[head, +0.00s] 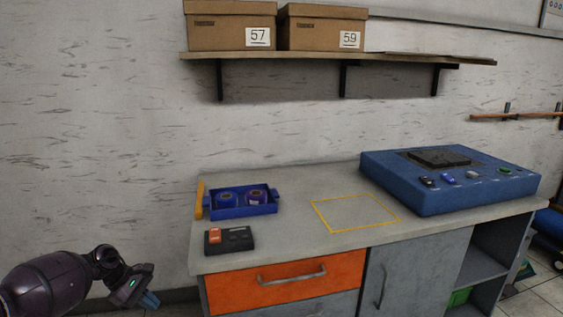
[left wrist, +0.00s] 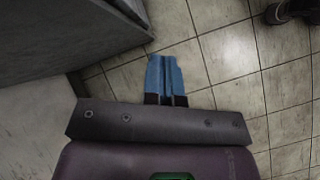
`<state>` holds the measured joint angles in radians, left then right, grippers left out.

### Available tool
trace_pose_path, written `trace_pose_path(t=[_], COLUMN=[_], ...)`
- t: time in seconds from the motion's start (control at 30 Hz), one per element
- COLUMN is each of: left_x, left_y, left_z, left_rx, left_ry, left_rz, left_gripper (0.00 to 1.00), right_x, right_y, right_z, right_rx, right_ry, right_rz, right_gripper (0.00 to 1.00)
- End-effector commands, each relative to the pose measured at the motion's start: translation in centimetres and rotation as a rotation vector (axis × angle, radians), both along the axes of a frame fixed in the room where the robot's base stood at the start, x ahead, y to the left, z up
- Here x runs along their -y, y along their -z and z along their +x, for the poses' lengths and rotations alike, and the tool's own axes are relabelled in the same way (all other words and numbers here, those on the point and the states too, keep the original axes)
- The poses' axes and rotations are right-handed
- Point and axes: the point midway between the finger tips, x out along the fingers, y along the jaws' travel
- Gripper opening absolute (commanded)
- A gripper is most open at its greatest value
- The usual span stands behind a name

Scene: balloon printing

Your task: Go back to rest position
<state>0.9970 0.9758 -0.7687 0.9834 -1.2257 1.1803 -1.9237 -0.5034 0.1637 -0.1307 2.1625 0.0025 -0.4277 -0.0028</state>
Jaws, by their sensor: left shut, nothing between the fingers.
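My left gripper (head: 149,300) is at the lower left of the head view, low and to the left of the workbench (head: 290,247). Its blue fingers are shut with nothing between them. In the left wrist view the shut fingers (left wrist: 166,76) point over bare floor tiles, apart from the grey cabinet side at the upper left. My right gripper is in neither view.
On the bench are a blue tray (head: 240,211) with rolls, a black control box (head: 229,241) with an orange button, a yellow outlined square (head: 355,213) and a blue machine (head: 450,180). A shelf (head: 340,56) with two boxes hangs above. The orange drawer (head: 286,284) is shut.

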Motion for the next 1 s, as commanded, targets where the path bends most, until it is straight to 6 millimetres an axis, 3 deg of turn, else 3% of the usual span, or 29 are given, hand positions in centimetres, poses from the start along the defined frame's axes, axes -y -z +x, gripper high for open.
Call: trace_pose_path(t=[0.03,0.2,0.4,0.5,0.73,1.0], left_x=[2.5,9.4,15.4,17.4,19.3,18.0], left_y=[0.7,2.8,3.4,3.1,2.0,1.0], left_z=[-1.3,-4.9,-9.3,-11.4,-16.2,-22.3], left_rx=[-0.023,-0.152,-0.382,-0.524,-0.899,-1.404], left_ry=[-0.063,-0.322,-0.656,-0.829,-1.234,-1.687], left_rz=[-0.079,-0.343,-0.659,-0.818,-1.179,-1.608], left_gripper=[0.00,0.00,0.00,0.00,0.00,0.00], right_x=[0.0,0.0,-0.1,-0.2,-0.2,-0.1], right_y=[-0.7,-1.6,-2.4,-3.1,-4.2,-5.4], right_z=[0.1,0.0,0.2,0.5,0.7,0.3], right_rx=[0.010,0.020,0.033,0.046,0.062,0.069], right_ry=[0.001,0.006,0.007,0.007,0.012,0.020], right_rz=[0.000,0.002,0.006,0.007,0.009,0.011], right_gripper=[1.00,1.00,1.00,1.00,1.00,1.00])
